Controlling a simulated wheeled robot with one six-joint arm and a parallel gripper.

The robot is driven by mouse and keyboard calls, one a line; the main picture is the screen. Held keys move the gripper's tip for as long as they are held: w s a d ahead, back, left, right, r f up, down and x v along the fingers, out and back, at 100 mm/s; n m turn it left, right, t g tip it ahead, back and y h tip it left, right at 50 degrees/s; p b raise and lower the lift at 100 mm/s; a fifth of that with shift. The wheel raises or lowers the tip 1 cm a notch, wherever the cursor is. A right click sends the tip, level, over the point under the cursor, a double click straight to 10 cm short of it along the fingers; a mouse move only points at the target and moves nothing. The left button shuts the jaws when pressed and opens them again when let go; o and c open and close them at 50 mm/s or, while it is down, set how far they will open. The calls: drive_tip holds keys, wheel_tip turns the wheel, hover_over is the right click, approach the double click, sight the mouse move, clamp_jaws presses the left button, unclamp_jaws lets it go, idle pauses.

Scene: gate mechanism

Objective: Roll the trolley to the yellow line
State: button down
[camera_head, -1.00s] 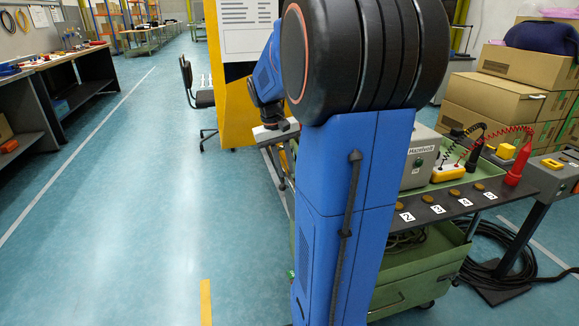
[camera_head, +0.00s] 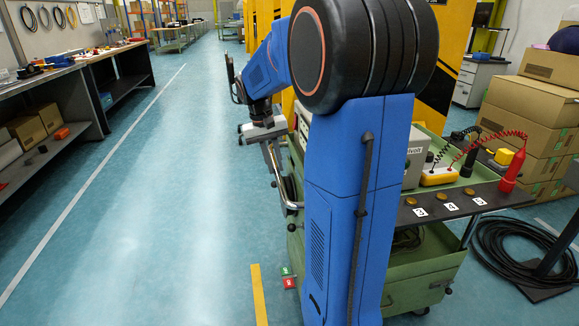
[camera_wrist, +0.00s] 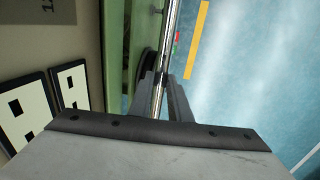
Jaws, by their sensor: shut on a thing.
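The trolley is green, with a lower bin (camera_head: 425,285) and a green upper tray (camera_head: 432,133). It stands right of centre in the head view, partly hidden behind my blue arm. Its bent metal handle (camera_head: 290,206) sticks out on the left side. My gripper (camera_head: 270,140) is at this handle. In the wrist view my gripper (camera_wrist: 163,82) is shut around the handle bar (camera_wrist: 173,25). The yellow line (camera_head: 259,295) is a short strip on the floor, just left of the trolley's near end; it also shows in the wrist view (camera_wrist: 197,40).
The tray carries a grey box (camera_head: 416,158), a yellow device (camera_head: 438,176) and a red probe (camera_head: 511,172). Cardboard boxes (camera_head: 530,125) and a coiled black cable (camera_head: 510,255) are at the right. A workbench (camera_head: 75,75) lines the left. The blue floor between is clear.

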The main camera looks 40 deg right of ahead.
drive_tip(key=w+a, duration=0.8)
drive_tip(key=a, duration=0.5)
drive_tip(key=c, duration=1.6)
unclamp_jaws()
drive_tip(key=shift+a, duration=0.1)
drive_tip(key=shift+c, duration=0.2)
wheel_tip(320, 180, up, 17)
drive_tip(key=w+a, duration=0.1)
drive_tip(key=a, duration=0.1)
drive_tip(key=shift+w+a, duration=0.4)
drive_tip(key=shift+s, duration=0.1)
